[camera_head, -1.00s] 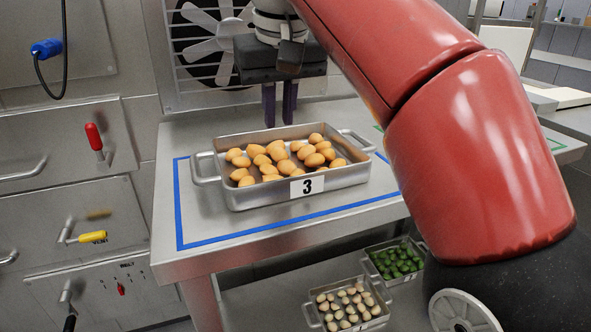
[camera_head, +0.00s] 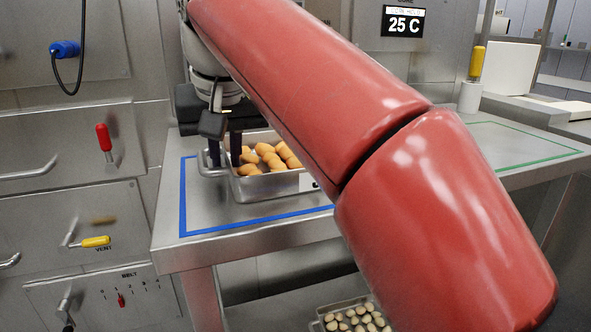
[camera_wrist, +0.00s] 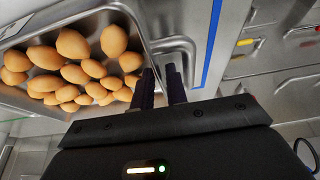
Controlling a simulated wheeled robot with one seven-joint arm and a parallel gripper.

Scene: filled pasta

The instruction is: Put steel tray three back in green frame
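Steel tray three (camera_head: 265,187), full of brown egg-like pieces, sits inside the blue frame (camera_head: 225,228) on the steel table. My arm hides its right part and most of its number label. The green frame (camera_head: 545,158) is marked on the steel surface at the right, and its visible part is empty. My gripper (camera_head: 225,160) is low at the tray's left end, pointing down. In the wrist view, the open gripper (camera_wrist: 161,75) has a gap between its dark fingers, beside the tray's handle (camera_wrist: 185,44). I cannot tell whether the fingers touch the handle.
Another tray (camera_head: 345,306) with pale round pieces is on a lower shelf. A yellow-topped post (camera_head: 475,65) stands behind the green frame. A panel with red (camera_head: 104,138) and yellow (camera_head: 96,242) handles is at the left. A temperature display (camera_head: 403,22) reads 25 C.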

